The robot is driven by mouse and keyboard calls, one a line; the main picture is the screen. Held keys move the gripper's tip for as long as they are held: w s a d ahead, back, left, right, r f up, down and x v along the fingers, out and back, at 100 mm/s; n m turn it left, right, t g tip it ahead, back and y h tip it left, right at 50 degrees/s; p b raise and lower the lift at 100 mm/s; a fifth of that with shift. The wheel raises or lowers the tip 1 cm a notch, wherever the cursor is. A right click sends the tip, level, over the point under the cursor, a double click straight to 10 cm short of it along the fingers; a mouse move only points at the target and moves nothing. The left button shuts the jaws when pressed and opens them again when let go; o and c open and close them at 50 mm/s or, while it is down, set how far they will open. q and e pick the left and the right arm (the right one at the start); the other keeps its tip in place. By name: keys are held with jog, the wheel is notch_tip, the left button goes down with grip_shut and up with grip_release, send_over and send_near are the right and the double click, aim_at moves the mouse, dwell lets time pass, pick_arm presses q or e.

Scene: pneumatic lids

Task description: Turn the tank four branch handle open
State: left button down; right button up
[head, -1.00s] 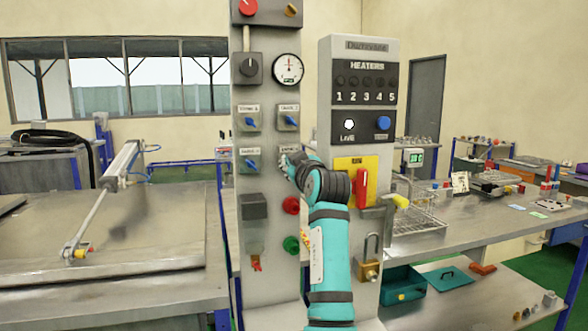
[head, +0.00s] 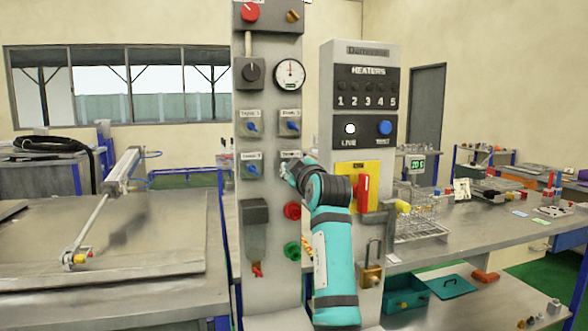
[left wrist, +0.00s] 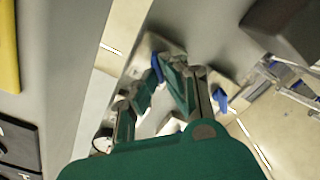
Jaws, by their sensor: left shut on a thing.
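The tank four branch valve (head: 290,155) is the lower right of the small plates on the grey column; its label is partly covered. My left gripper (head: 288,170) is at this valve in the head view and hides its handle. In the left wrist view the blue handle (left wrist: 157,68) shows between the fingertips of my left gripper (left wrist: 165,76), which is shut on it. The handle's exact angle is hard to tell. My right gripper is in neither view.
Blue handles of the other tanks sit close by: upper left (head: 252,127), upper right (head: 292,126) and lower left (head: 252,170). A red button (head: 292,211) and a green one (head: 291,249) are below.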

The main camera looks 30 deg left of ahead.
pick_arm(q)
jog(key=c, duration=1.5)
grip_release()
jog(key=shift+w+f, duration=0.15)
jog(key=shift+w, duration=0.05)
jog(key=shift+s, duration=0.1)
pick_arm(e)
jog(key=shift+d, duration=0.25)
